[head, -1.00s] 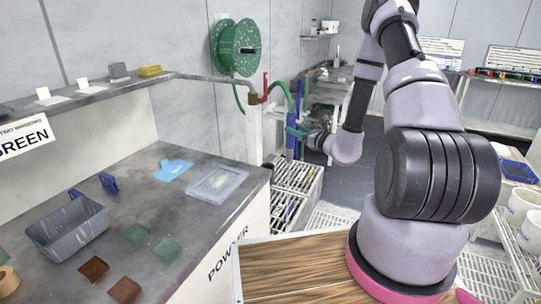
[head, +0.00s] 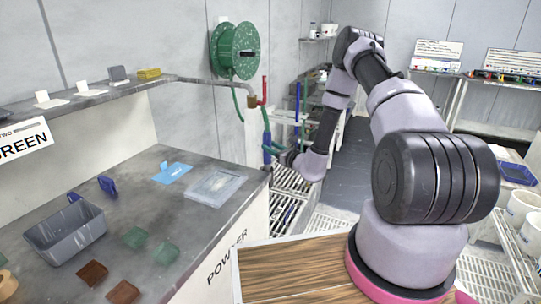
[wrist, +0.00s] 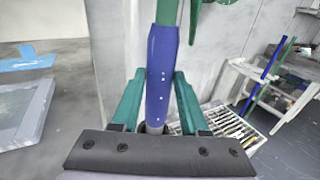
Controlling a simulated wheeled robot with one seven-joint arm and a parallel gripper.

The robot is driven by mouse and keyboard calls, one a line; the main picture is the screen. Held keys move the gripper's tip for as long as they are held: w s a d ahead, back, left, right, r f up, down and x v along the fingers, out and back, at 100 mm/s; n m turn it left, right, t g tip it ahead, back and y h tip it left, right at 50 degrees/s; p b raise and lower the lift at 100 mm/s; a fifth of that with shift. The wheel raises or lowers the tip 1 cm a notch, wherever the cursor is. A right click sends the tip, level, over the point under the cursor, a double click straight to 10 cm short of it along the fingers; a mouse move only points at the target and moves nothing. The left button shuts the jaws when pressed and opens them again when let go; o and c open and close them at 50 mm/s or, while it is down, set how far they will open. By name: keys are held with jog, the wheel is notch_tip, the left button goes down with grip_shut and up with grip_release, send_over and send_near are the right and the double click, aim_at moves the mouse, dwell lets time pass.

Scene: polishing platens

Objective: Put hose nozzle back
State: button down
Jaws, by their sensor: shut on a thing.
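The hose nozzle is a blue sleeve (head: 267,140) with a green hose (head: 264,117) entering its upper end. In the wrist view the nozzle (wrist: 160,75) stands nearly upright between two green fingers, with a grey tip low down by the palm. My gripper (head: 276,152) is shut on it, just off the right corner of the grey counter and in front of the white post. The hose reel (head: 235,49) is a green disc on the wall, up and left of my gripper. I cannot make out a nozzle holder.
A pipe with a brown fitting (head: 252,101) and a red handle (head: 265,89) ends above the nozzle. The grey counter (head: 140,180) carries a grey bin (head: 66,236) and a clear tray (head: 215,187). White slatted racks (head: 290,190) stand below my gripper. A thin blue pole (head: 298,102) stands behind.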

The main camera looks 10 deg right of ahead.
aim_at(267, 155)
notch_tip(267, 155, down, 3)
jog(key=shift+r, duration=0.1)
jog(key=shift+w+a+f, duration=0.15)
jog(key=shift+f, duration=0.2)
jog(key=shift+c, duration=2.1)
grip_release()
